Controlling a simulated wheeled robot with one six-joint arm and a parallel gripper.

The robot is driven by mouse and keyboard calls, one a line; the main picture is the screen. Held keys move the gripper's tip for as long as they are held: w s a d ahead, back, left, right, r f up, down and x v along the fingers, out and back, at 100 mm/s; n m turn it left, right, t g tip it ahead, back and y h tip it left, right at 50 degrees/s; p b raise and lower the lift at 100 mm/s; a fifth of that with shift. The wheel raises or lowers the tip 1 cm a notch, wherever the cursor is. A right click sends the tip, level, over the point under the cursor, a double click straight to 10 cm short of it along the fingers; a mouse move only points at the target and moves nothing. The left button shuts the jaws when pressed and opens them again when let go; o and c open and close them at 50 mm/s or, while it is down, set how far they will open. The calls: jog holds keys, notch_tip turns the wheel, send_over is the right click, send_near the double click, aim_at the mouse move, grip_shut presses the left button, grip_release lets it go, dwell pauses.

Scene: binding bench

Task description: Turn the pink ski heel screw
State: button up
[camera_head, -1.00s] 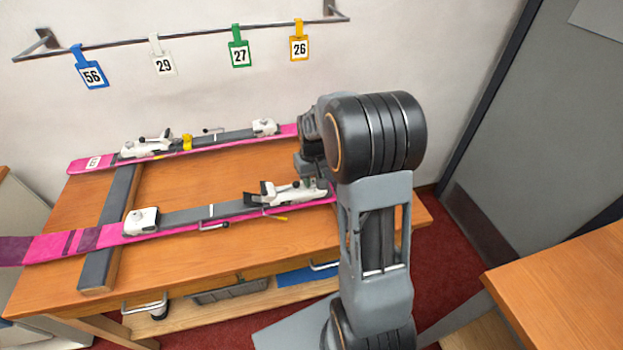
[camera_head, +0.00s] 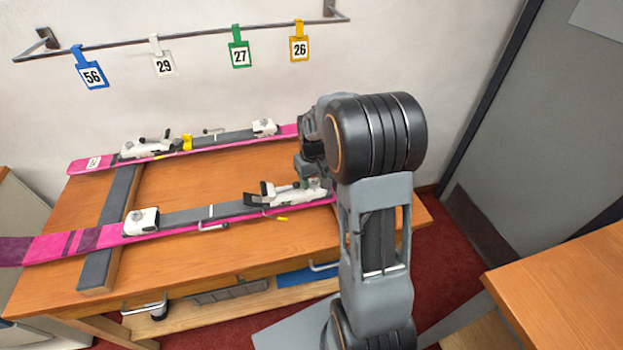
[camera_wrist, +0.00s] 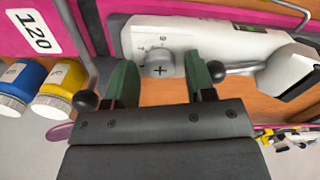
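Two pink skis with white bindings lie on the wooden bench: the near ski (camera_head: 60,248) and the far ski (camera_head: 82,164). My gripper (camera_wrist: 161,80) is over the right-hand white binding piece (camera_head: 290,194) of the near ski. In the wrist view, this white binding piece (camera_wrist: 215,43) carries a grey round screw (camera_wrist: 158,65) with a cross slot. My two green fingers are apart, one on each side of the screw, with gaps visible. I cannot tell how far down they reach beside it. In the head view my arm hides most of the gripper.
Blue (camera_wrist: 22,80) and yellow (camera_wrist: 62,85) bottles show at the left of the wrist view. A rail with numbered tags, such as the green tag (camera_head: 239,55), is on the wall. A dark bar (camera_head: 108,235) crosses under the skis. The bench middle (camera_head: 215,185) is clear.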

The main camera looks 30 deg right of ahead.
aim_at(313, 181)
jog(key=shift+o, duration=0.4)
jog(key=shift+r, duration=0.1)
jog(key=shift+r, duration=0.35)
notch_tip(313, 181, up, 13)
dwell(0.5)
jog(key=s+a+f+t, duration=0.1)
jog(key=s+a, duration=0.4)
jog(key=s, duration=0.3)
jog(key=s+a+f+t, duration=0.2)
jog(key=s+a, duration=0.2)
jog(key=s, duration=0.4)
jog(key=shift+s+a+t, duration=0.2)
jog(key=shift+a+t, duration=0.1)
jog(key=shift+a, duration=0.05)
